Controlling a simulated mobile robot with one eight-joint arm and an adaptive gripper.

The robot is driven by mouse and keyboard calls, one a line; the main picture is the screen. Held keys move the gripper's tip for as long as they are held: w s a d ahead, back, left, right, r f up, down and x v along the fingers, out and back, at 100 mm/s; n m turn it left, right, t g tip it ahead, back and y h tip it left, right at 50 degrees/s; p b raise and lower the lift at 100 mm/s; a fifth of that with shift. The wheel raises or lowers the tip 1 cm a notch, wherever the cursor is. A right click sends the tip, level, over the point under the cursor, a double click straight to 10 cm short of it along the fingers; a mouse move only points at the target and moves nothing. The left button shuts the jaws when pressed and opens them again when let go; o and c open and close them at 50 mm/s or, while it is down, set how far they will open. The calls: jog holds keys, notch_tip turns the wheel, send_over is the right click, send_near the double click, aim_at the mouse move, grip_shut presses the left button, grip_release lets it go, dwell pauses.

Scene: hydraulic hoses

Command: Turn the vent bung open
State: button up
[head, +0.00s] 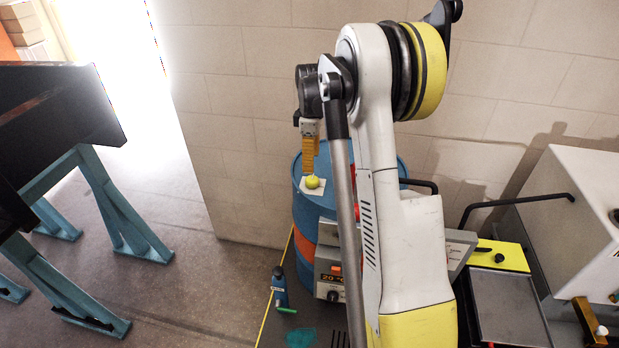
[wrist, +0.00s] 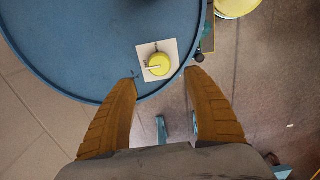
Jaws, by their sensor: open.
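The vent bung is a round yellow knob (wrist: 159,64) with a pale pointer mark on its left side, on a white square plate (wrist: 171,45) near the rim of the blue drum's top (wrist: 90,45). In the head view the yellow knob (head: 312,182) sits on top of the blue drum (head: 305,217). My gripper (wrist: 160,75) is open, with its two orange fingers spread to either side of the plate in the wrist view. In the head view my gripper (head: 310,172) points down just above the knob. Nothing is between the fingers, and contact cannot be told.
A grey control box with a display (head: 333,278) stands before the drum. A dark table on blue trestles (head: 120,215) stands left, and a white cabinet (head: 570,215) right. A wall is behind.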

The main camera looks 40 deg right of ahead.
aim_at(311, 179)
notch_tip(311, 179, down, 8)
jog(key=shift+f+b, duration=0.25)
jog(key=shift+b, duration=0.2)
jog(key=shift+c, duration=0.6)
jog(key=c, duration=1.1)
